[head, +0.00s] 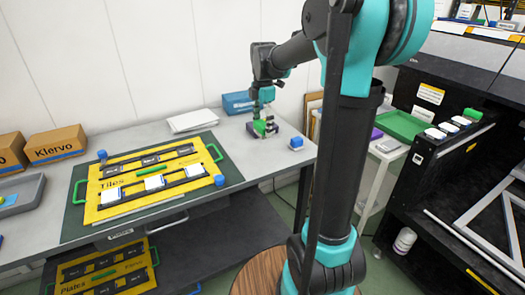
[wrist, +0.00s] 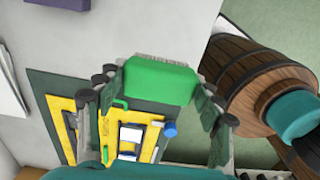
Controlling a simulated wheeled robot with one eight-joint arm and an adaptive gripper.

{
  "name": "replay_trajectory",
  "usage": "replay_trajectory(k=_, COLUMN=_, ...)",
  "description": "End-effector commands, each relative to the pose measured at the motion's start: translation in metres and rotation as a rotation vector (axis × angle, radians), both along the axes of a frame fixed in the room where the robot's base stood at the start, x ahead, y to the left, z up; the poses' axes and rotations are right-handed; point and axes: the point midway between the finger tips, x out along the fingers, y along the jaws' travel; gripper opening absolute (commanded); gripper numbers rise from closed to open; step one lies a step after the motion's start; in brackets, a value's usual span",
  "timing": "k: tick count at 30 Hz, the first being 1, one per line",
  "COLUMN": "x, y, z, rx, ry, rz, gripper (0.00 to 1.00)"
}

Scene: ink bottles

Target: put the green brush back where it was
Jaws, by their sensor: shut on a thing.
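The green brush (wrist: 160,80) is between the two fingers of my gripper (wrist: 160,95) in the wrist view, with pale bristles along its far edge. My gripper is shut on it. In the head view my gripper (head: 263,118) is low over the right end of the grey table (head: 225,140), and the green brush (head: 262,128) shows at its fingers. I cannot tell whether the brush touches the table. A purple thing beside it is partly hidden.
A yellow "Tiles" board (head: 125,208) lies on a dark mat. A blue box (head: 237,102), white sheets (head: 193,120) and a small blue-and-white item (head: 296,143) share the table. Right stand a green tray (head: 402,123) and a black machine (head: 437,140). A wooden barrel (wrist: 255,80) stands beside the table.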

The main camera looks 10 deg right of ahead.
Motion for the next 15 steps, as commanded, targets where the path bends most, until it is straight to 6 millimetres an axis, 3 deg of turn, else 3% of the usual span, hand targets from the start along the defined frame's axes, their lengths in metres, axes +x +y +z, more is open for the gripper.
replay_trajectory(k=6, x=0.001, y=0.0, z=-0.049, rx=0.0, ry=0.0, rz=0.0, gripper=0.39)
replay_trajectory(k=15, x=0.0, y=0.0, z=-0.078, rx=0.0, ry=0.0, rz=0.0, gripper=0.39)
